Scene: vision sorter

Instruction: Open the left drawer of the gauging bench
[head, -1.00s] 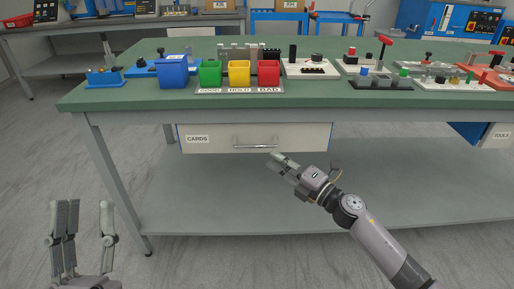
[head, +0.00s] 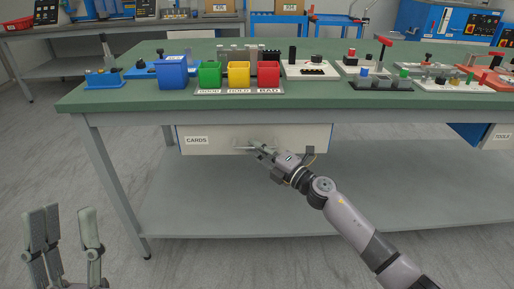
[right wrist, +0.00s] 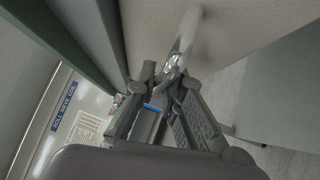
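The gauging bench's left drawer (head: 308,138) has a white front with a CARDS label and sits under the green top; it looks shut. In the right wrist view the handle (right wrist: 182,45) runs up from between the fingertips of my right gripper (right wrist: 166,78). The fingers look apart, one on each side of the bar; firm contact does not show. My left gripper (head: 64,210) is open and empty at the lower left, well away from the bench.
The green bench top (head: 130,100) carries blue, green, yellow and red bins and several fixtures. A TOOLS drawer (head: 498,137) is at the far right. A grey lower shelf (head: 220,195) lies below the drawer. Floor in front is clear.

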